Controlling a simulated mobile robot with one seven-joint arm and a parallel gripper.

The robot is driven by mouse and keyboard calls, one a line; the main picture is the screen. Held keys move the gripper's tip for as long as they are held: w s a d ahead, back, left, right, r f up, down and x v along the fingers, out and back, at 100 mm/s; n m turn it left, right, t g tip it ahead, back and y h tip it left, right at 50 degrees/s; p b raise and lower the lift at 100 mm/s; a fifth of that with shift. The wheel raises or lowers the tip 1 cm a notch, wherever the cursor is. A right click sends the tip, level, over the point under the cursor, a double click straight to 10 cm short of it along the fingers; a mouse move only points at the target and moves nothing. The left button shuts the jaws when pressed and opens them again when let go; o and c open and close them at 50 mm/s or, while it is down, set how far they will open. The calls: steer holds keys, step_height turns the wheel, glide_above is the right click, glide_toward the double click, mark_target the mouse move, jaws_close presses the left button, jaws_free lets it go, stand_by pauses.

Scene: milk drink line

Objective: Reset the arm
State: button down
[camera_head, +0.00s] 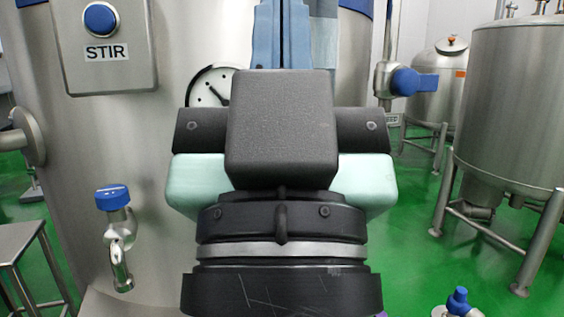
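My gripper (282,36) is in the middle of the head view, seen from behind and pointing up and away. Its two blue fingers stand side by side at the top edge with only a thin dark line between them, so it looks shut. My dark wrist and gripper body cover the middle of the large steel tank (150,190).
The tank bears a STIR panel with a blue button (100,19), a round gauge (207,88) partly hidden by my gripper, and a blue-topped tap (113,197). A steel table (22,240) stands at left. Steel tanks (515,110) on legs stand at right on green floor.

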step_height(320, 180, up, 26)
steer(key=p, duration=2.3)
steer(key=shift+p, duration=0.3)
steer(key=c, duration=1.6)
jaws_free()
